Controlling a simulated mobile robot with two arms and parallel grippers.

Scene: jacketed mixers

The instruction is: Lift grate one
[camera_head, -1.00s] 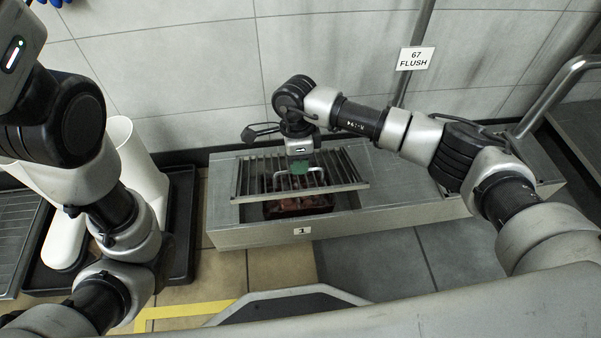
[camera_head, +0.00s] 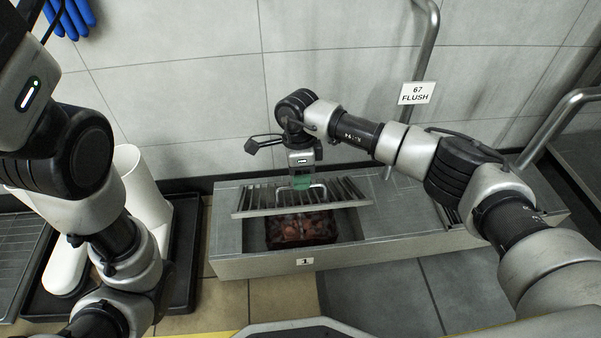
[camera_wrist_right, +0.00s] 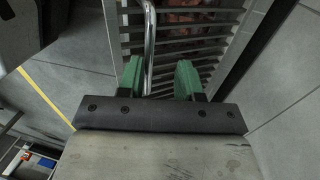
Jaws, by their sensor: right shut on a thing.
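Grate one is a slatted metal grate (camera_head: 345,192) above the opening of the grey metal trough (camera_head: 235,266), whose front bears a "1" label (camera_head: 305,261). The grate is lifted clear of the opening and looks tilted. My right gripper (camera_head: 302,184), with green fingers, is shut on the grate's bent-bar handle (camera_head: 318,190). In the right wrist view the handle (camera_wrist_right: 150,45) runs up from between the green fingers (camera_wrist_right: 159,82), with the slats (camera_wrist_right: 190,17) beyond. My left arm is at the left; its gripper is out of view.
A basket of reddish lumps (camera_head: 300,228) sits in the opening below the grate. A "67 FLUSH" sign (camera_head: 417,93) hangs by a pipe on the tiled wall. Blue gloves (camera_head: 68,18) hang at upper left.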

